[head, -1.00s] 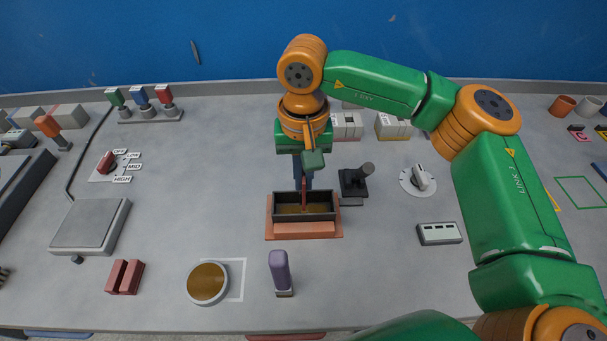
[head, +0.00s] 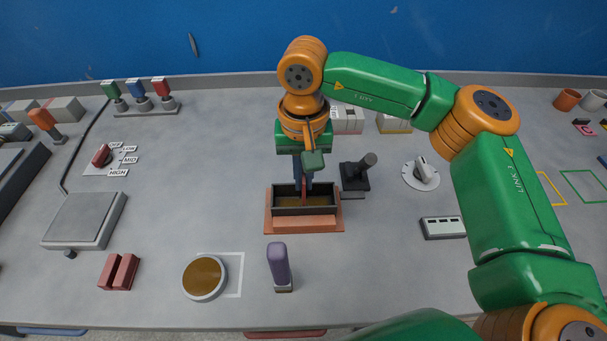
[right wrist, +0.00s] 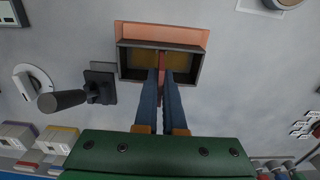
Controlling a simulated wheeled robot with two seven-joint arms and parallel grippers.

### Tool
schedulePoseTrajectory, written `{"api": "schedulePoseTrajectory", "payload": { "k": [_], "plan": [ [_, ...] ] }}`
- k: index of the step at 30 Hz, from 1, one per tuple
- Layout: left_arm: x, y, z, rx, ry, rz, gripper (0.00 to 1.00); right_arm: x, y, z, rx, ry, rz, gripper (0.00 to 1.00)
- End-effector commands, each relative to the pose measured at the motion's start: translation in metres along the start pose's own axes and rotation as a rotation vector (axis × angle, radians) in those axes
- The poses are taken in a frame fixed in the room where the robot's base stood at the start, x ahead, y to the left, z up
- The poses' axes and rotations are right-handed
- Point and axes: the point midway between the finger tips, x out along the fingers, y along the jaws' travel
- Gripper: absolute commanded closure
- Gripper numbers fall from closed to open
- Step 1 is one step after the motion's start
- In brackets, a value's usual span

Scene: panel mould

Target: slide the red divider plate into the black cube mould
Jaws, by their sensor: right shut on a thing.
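The black cube mould (head: 305,211) is an open, dark-walled rectangular box with an ochre floor. It sits on an orange-pink base (head: 304,226) at mid-table and also shows in the right wrist view (right wrist: 124,62). My right gripper (head: 303,182) is above it, pointing down, shut on the red divider plate (head: 304,190). In the right wrist view the plate (right wrist: 162,64) stands on edge between the blue fingers (right wrist: 160,82), crossing near the middle of the opening. Its lower edge appears within the mould's outline; how deep it sits is hidden. My left gripper is out of view.
A black joystick-like lever (head: 356,176) stands close right of the mould. A purple-handled tool (head: 278,264) and a round ochre-filled dish (head: 205,278) are in front. Red blocks (head: 119,272) lie at front left. A white dial (head: 421,173) is farther right.

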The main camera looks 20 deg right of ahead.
Motion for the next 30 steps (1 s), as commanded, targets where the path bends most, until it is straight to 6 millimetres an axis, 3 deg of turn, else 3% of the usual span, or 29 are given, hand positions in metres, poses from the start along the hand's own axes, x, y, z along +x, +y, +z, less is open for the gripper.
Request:
{"api": "schedulePoseTrajectory", "payload": {
  "k": [25,27,30],
  "plan": [
    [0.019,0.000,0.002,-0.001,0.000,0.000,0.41,0.023,0.000,0.000,0.000,0.000,0.000,1.00],
    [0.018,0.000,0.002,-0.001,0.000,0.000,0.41,0.021,0.000,0.000,0.000,0.000,0.000,0.80],
    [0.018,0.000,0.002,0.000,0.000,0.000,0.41,0.021,0.000,0.000,0.000,0.000,0.000,0.58]
  ]
}}
